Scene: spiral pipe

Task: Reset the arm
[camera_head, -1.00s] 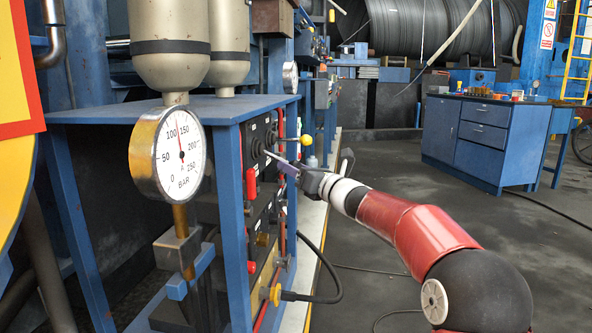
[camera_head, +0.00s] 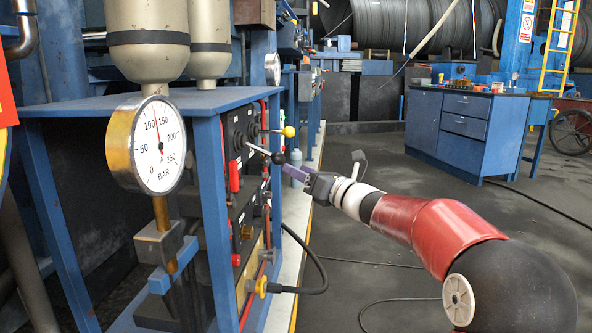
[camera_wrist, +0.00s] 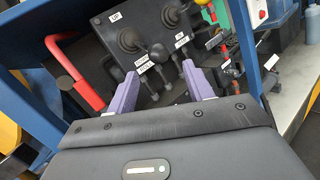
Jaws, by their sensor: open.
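My gripper (camera_head: 287,168) is just right of the blue-framed control panel in the head view. In the wrist view, my gripper (camera_wrist: 160,70) shows two purple fingers spread apart, with nothing held between them. A lever with a black ball knob (camera_head: 278,158) sticks out from the panel just ahead of the fingertips. In the wrist view a black knob (camera_wrist: 158,52) lies just beyond the gap between the fingers. My red and black arm reaches in from the lower right.
A yellow-knobbed lever (camera_head: 289,131) is just above my gripper. A pressure gauge (camera_head: 158,145) stands in front of the blue frame (camera_head: 208,220). A black hose (camera_head: 315,270) loops below. A blue workbench (camera_head: 464,132) stands back right, with open floor before it.

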